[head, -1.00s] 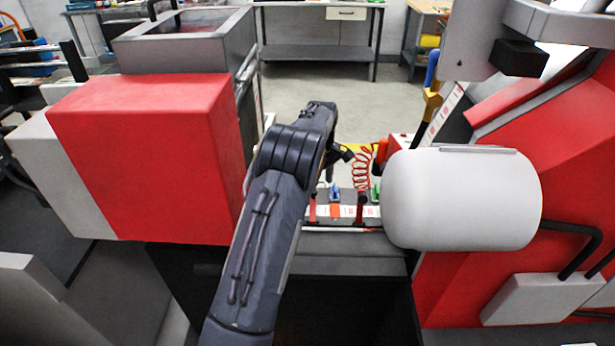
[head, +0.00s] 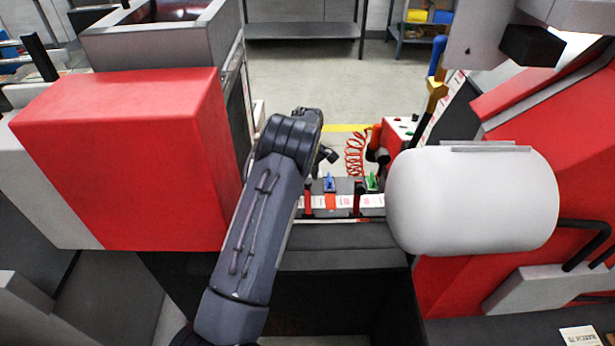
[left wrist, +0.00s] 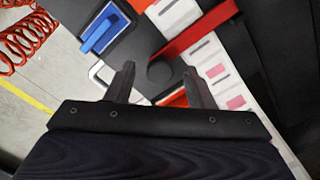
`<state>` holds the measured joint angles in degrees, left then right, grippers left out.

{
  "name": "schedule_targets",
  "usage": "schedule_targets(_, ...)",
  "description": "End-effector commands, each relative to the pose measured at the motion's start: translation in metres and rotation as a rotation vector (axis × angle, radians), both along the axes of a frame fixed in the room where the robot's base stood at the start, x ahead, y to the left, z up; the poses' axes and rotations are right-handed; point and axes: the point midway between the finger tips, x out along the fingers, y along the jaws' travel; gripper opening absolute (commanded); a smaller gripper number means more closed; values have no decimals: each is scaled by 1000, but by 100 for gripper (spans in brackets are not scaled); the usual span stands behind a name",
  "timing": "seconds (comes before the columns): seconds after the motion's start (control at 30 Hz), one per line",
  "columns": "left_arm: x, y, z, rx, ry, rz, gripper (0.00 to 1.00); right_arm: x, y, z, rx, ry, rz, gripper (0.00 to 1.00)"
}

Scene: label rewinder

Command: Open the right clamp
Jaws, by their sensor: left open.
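The right clamp (head: 358,197) is a narrow red bar with a dark top, at the right of the small dark label table (head: 343,186) in the head view. In the left wrist view a red bar (left wrist: 200,32), apparently this clamp, slants over the white label strip (left wrist: 215,72). A similar red clamp (head: 308,199) stands at the left. My left gripper (head: 327,157) is above the far side of the table. In the left wrist view its fingers (left wrist: 158,85) are apart and empty, with the red bar beyond them. My right gripper is not in view.
A blue handle (head: 330,183) and a green handle (head: 371,182) sit behind the strip. A red coiled hose (head: 355,155) hangs beyond. A large white roll (head: 472,200) stands close at the right, a red box (head: 130,160) at the left.

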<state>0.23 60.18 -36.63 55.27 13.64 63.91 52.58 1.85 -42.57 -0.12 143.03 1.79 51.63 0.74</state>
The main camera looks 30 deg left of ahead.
Motion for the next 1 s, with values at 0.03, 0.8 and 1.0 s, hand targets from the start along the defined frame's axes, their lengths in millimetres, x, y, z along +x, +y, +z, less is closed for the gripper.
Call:
schedule_targets(0.03, 0, 0, -2, 0, 0, 0, 48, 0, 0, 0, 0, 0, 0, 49)
schedule_targets(0.8, 0, 0, -2, 1, -1, -1, 0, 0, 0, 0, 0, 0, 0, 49)
schedule_targets(1.0, 0, -1, -1, 11, -19, -2, 0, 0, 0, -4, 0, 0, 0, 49)
